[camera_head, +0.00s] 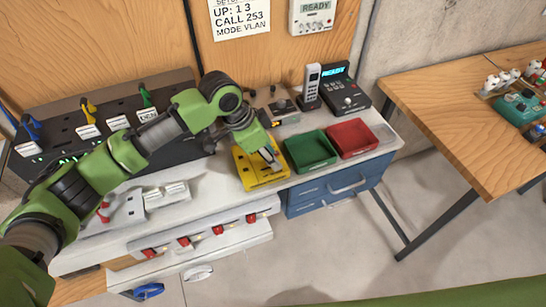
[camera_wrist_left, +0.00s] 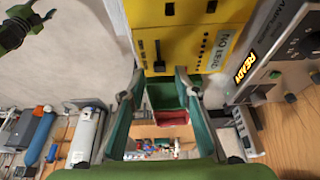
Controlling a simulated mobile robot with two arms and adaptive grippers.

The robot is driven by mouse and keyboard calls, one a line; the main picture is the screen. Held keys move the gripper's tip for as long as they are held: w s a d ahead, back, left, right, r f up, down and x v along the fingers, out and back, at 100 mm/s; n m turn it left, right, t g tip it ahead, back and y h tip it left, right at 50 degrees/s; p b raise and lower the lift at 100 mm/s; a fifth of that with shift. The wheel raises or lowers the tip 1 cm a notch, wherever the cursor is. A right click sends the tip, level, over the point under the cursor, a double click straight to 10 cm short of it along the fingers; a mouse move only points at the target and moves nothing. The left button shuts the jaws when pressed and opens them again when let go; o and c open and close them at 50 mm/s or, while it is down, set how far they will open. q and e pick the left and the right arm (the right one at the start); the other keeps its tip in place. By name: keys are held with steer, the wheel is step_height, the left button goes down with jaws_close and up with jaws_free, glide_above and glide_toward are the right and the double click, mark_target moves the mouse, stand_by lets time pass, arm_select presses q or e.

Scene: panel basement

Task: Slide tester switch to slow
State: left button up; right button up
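The yellow tester (camera_head: 263,178) lies on the white bench in the head view, left of the green tray. Its yellow face (camera_wrist_left: 190,28) fills the top middle of the left wrist view, with dark slots, small slide controls and a printed label. I cannot read which position the slow switch is in. My left gripper (camera_head: 270,156) is over the tester and hides part of it. In the wrist view the two fingers of my left gripper (camera_wrist_left: 160,80) are apart with nothing between them, near the tester's edge. Whether they touch it is unclear.
A green tray (camera_head: 310,163) and a red tray (camera_head: 375,150) stand right of the tester. Behind are a handset (camera_head: 311,86) and a dark unit (camera_head: 345,95) reading READY. A black panel with coloured levers (camera_head: 92,130) is at left. A wooden table (camera_head: 450,95) is at right.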

arm_select(q)
steer(key=v, duration=1)
steer(key=shift+r, duration=0.15)
